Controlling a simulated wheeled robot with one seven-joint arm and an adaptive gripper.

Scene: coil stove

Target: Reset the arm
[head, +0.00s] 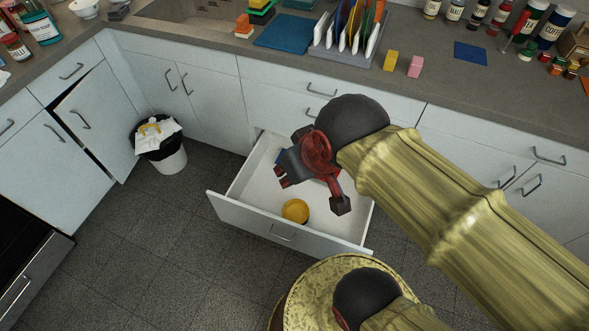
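My gripper (311,192) hangs over an open white drawer (262,188) in the head view. Its red and dark fingers are spread apart, with nothing visible between them. My gold-coloured arm reaches in from the lower right and is bent at a dark round joint. A round yellow thing (295,211) lies in the drawer, just below the gripper in the picture. A small blue thing shows at the gripper's left edge and is mostly hidden. The gripper's exact height over the drawer cannot be told.
A grey counter (220,43) runs along the back with a dish rack (347,42), sponges and several bottles. A bin (160,145) stands left of the drawer. A cabinet door (82,113) at left is slightly ajar. The tiled floor (165,235) at lower left is clear.

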